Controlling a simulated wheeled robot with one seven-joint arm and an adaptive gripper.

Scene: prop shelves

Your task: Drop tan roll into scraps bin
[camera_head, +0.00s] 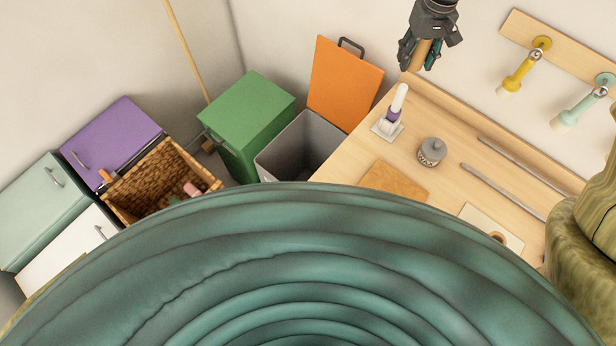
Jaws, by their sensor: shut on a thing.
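My gripper (423,54) is at the top of the view, pointing down, above the back edge of the wooden bench. It is shut on the tan roll (419,54), which hangs between its fingers, clear of the bench. A grey bin (287,150) stands open to the left of the bench, with its orange lid (344,84) raised behind it. A green bin (246,121) with its lid closed stands to its left. I see no label that tells which is the scraps bin. The grey bin's lower front is hidden.
A large teal ridged form (300,260) hides the lower view. The bench holds a white-and-purple tool (394,107), a grey jar (431,152), and metal bars (490,187). A wicker basket (130,192) and purple box (108,141) stand left. Pegged tools (518,75) hang right.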

